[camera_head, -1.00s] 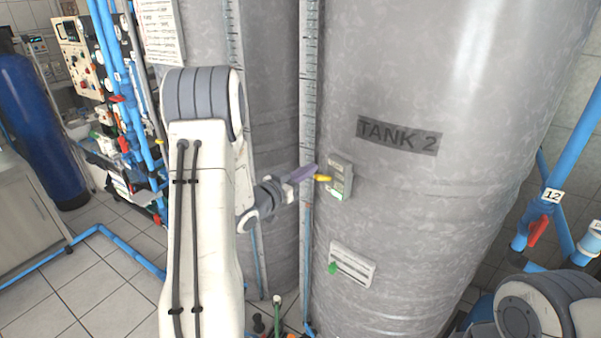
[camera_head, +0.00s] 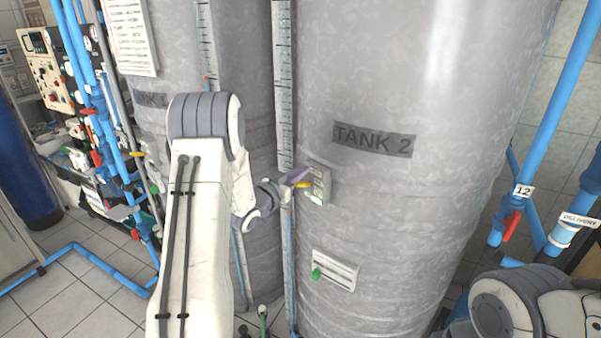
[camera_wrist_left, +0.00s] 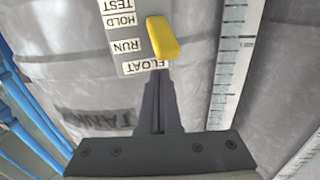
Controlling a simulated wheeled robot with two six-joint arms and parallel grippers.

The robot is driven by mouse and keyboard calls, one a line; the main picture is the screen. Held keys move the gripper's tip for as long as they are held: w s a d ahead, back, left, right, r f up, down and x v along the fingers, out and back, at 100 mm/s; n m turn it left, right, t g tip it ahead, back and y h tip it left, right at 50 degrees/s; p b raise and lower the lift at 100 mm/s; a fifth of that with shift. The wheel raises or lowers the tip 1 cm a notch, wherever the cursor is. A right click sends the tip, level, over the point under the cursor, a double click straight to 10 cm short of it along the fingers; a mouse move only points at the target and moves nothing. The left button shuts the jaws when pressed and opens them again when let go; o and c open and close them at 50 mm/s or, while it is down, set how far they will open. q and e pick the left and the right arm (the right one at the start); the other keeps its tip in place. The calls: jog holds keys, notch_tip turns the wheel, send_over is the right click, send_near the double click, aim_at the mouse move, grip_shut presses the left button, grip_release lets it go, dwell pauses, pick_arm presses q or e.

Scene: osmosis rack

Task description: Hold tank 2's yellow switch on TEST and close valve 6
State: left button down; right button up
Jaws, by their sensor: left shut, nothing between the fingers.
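Tank 2 (camera_head: 440,80) is the large grey tank in the head view, with a small switch box (camera_head: 321,184) on its side. The yellow switch (camera_head: 304,184) sticks out of that box. In the left wrist view, the yellow switch (camera_wrist_left: 163,38) is beside labels TEST, HOLD, RUN and FLOAT, which appear upside down. My left gripper (camera_head: 302,174) is shut and empty, its fingertips (camera_wrist_left: 158,76) close to the switch near FLOAT. I cannot tell whether they touch it. I cannot pick out valve 6. My right gripper is out of view.
A red-handled valve (camera_head: 511,225) labelled 12 is on blue pipes at right. A white plate (camera_head: 335,270) with a green handle is low on tank 2. Another grey tank (camera_head: 245,60) stands to the left. Blue pipes (camera_head: 95,70) and a panel (camera_head: 43,65) are at far left.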

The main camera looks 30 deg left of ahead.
pick_arm(q)
jog(key=shift+f+b, duration=2.4)
jog(key=shift+f, duration=0.25)
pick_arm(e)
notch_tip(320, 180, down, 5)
pick_arm(q)
jog(key=shift+f, duration=0.15)
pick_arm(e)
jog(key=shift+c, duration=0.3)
